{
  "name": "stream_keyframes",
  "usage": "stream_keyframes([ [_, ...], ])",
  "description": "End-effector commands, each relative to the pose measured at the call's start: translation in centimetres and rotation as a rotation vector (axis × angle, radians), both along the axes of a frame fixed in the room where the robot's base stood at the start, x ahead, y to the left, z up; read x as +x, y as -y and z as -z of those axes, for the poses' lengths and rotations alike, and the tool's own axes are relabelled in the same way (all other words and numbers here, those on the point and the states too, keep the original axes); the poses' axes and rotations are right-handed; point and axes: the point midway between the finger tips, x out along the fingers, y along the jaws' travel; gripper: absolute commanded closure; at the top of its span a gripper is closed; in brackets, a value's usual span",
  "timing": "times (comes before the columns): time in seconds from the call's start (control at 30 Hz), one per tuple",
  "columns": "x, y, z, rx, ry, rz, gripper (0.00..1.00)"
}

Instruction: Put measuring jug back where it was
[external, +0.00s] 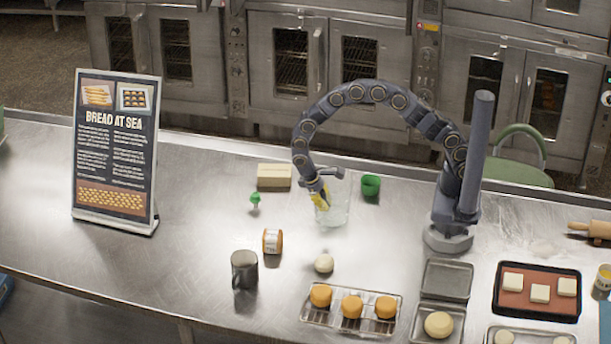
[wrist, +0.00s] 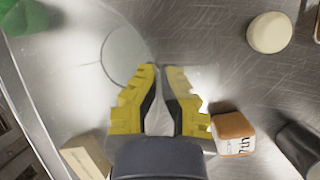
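The measuring jug (external: 336,212) is clear glass and sits at the middle of the steel counter, below my gripper. In the wrist view its round outline (wrist: 122,55) shows faintly ahead of the fingers. My gripper (external: 320,197) points down at the jug's upper left side. In the wrist view its yellow fingers (wrist: 161,72) have their tips close together, with a narrow gap where the jug's thin wall seems to be. The right finger looks paler, as if seen through glass. I cannot tell whether the jug's base touches the counter.
The counter's left part before the sign (external: 117,150) is clear.

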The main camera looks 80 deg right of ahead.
Motion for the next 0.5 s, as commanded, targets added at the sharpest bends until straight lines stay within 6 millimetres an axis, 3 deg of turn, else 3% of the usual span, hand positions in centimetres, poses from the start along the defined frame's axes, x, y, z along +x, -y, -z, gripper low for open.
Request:
stream_keyframes([
  [0.37,-0.01,0.03,0.45,0.000,0.000,0.000,1.00],
  [0.43,0.00,0.01,0.42,0.000,0.000,0.000,0.70],
  [0.5,-0.01,0.01,0.41,0.000,0.000,0.000,0.66],
])
